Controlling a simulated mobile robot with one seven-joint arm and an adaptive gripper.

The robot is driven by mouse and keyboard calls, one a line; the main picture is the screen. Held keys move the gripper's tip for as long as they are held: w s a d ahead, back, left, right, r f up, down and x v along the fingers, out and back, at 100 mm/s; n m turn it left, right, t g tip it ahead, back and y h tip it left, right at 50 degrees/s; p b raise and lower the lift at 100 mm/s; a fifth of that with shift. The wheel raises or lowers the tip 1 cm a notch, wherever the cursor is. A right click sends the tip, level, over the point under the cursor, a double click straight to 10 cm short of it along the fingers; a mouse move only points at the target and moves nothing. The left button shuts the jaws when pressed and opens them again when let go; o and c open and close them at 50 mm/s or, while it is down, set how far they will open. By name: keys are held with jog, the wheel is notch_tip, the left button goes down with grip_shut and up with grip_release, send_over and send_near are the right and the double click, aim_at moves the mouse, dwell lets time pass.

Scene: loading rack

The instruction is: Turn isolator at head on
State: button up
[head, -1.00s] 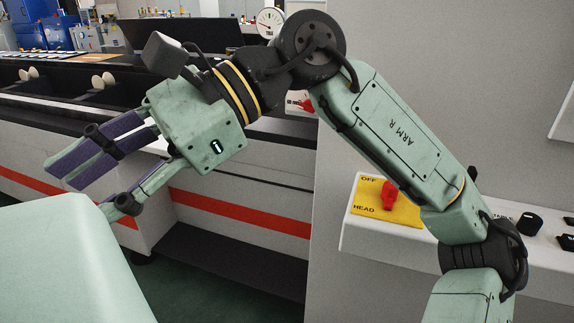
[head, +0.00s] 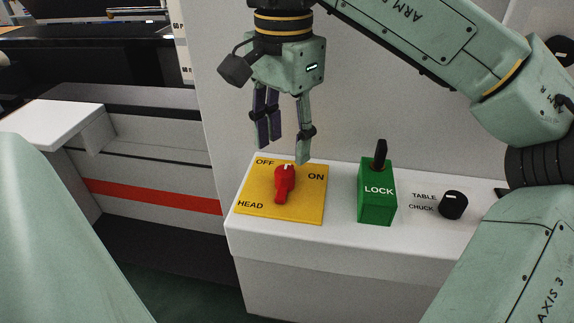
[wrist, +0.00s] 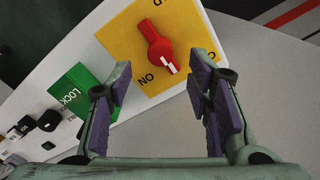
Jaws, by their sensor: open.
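The isolator is a red knob (head: 285,183) on a yellow plate (head: 308,208) marked OFF, ON and HEAD, on top of a white ledge. Its white pointer mark faces the plate's back edge, between OFF and ON. In the wrist view the red knob (wrist: 155,45) lies ahead, roughly between the fingertips, with the white mark towards me. My gripper (head: 285,145) points down above the back of the plate, open and empty, apart from the knob. In the wrist view my gripper (wrist: 163,68) has its purple-padded fingers spread; the right finger hides part of the plate.
A green LOCK block (head: 376,205) with a black lever (head: 380,155) stands right of the plate. A black TABLE/CHUCK knob (head: 453,205) is farther right. The white ledge (head: 290,240) backs onto a grey wall panel (head: 215,90).

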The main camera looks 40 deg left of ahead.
aim_at(285, 170)
notch_tip(285, 170, down, 6)
jog(key=shift+f, duration=0.1)
jog(key=shift+c, duration=0.2)
grip_shut()
dwell(0.6)
